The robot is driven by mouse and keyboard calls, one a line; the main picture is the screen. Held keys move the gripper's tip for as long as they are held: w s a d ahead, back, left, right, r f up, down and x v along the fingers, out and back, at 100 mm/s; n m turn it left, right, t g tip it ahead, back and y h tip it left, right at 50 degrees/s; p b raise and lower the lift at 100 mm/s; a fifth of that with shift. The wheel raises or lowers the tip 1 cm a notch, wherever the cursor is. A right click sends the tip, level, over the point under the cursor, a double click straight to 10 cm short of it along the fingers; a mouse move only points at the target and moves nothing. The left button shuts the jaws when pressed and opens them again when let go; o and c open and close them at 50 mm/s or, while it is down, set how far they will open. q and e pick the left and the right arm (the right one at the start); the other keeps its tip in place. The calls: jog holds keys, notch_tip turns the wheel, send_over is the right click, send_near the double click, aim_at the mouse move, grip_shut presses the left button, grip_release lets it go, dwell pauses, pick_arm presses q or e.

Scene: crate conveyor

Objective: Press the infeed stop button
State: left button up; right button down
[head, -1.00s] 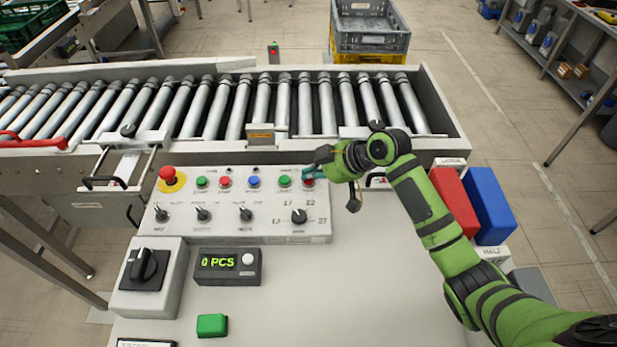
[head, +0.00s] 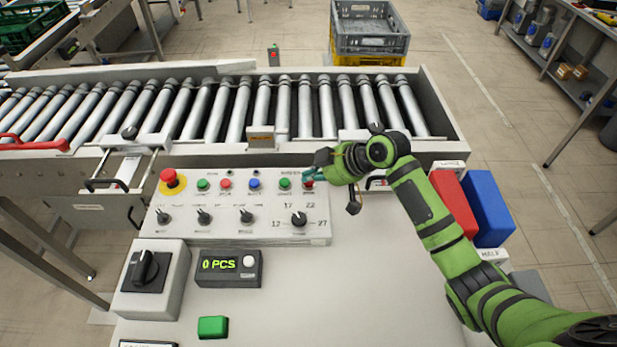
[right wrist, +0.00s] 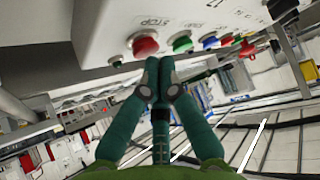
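The control panel (head: 270,228) carries a row of green, red and blue buttons. The rightmost red button (head: 308,184) is partly covered by my right gripper (head: 312,175) in the head view. In the right wrist view this red button (right wrist: 145,44) has the label STOP beside it; I cannot read a group name. My right gripper (right wrist: 152,66) is shut and empty, fingertips together close to the red button. I cannot tell whether they touch it. A second red button (head: 226,184) sits further left between green and blue ones. My left gripper is not in view.
A red emergency-stop knob (head: 170,179) stands at the panel's left end. Selector knobs line the panel below the buttons. A counter (head: 228,267) reads 0 PCS. The roller conveyor (head: 250,108) runs behind. Red and blue bins (head: 487,208) stand right of the desk.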

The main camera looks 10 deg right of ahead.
aim_at(311, 183)
jog(key=shift+r, duration=0.45)
notch_tip(311, 183, up, 5)
jog(key=p, duration=0.5)
jog(key=shift+r, duration=0.1)
dwell(0.6)
